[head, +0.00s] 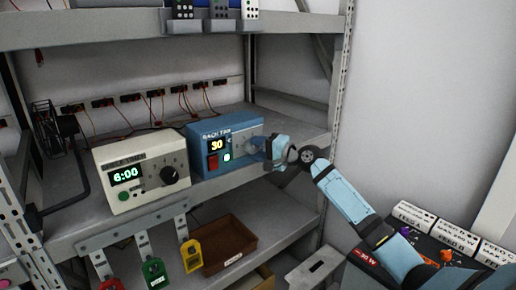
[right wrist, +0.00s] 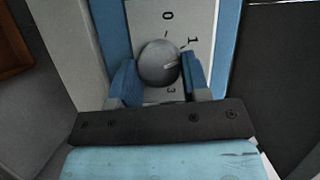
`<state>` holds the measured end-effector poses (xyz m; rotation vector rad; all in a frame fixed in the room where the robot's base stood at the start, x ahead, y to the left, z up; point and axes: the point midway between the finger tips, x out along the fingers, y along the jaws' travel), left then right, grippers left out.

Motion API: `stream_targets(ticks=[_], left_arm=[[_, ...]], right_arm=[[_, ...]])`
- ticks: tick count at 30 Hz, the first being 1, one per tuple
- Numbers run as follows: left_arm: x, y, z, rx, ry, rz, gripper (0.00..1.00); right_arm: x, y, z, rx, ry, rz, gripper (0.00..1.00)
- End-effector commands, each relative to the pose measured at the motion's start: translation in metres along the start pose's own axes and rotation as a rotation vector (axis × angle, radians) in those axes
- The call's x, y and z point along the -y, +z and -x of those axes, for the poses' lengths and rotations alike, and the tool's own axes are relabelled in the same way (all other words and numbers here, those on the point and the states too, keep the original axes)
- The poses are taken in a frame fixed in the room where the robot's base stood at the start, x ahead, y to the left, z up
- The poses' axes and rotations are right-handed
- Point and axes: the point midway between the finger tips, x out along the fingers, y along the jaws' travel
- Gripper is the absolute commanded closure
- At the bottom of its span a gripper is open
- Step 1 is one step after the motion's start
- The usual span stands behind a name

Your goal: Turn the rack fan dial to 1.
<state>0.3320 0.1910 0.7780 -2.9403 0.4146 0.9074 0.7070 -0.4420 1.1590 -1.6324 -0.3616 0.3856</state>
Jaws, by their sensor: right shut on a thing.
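The blue rack fan box (head: 199,136) stands on the middle shelf, with a display reading 30, a red switch and a lit green button. My right gripper (head: 268,150) is at the right part of its front panel and mostly covers the dial there. In the right wrist view, the round grey dial (right wrist: 155,62) sits between the two blue fingers of my right gripper (right wrist: 158,80), which is shut on it. The dial's white mark points right, below the printed 1. The 0 and 3 are also readable; a finger covers part of the scale. My left gripper is out of view.
A cream timer box (head: 118,197) showing 6:00, with a black knob, stands left of the fan box. A brown tray (head: 228,245) is on the shelf below, near coloured tags. Labelled white boxes (head: 414,217) are at lower right. The shelf's right end is clear.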

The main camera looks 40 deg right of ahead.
Motion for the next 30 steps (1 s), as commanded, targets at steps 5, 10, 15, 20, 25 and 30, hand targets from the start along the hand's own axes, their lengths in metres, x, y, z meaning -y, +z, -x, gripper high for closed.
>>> stream_targets(ticks=[5, 10, 15, 20, 25, 30], left_arm=[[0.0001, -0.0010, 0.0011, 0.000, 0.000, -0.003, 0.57], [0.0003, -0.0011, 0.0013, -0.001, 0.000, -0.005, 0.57], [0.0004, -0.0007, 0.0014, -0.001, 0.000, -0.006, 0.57], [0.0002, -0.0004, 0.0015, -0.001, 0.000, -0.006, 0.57], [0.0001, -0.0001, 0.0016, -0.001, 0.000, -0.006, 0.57], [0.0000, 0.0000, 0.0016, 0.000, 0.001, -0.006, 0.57]], right_arm=[[0.0006, 0.0004, -0.0001, 0.001, 0.023, 0.052, 0.81], [0.0004, 0.0006, -0.0002, 0.002, 0.031, 0.071, 0.81], [0.0002, 0.0007, -0.0002, 0.002, 0.032, 0.075, 0.81], [0.0002, 0.0007, -0.0002, 0.002, 0.032, 0.075, 0.81], [0.0002, 0.0007, -0.0002, 0.001, 0.031, 0.075, 0.32], [0.0005, 0.0004, -0.0001, 0.001, 0.031, 0.074, 0.32]])
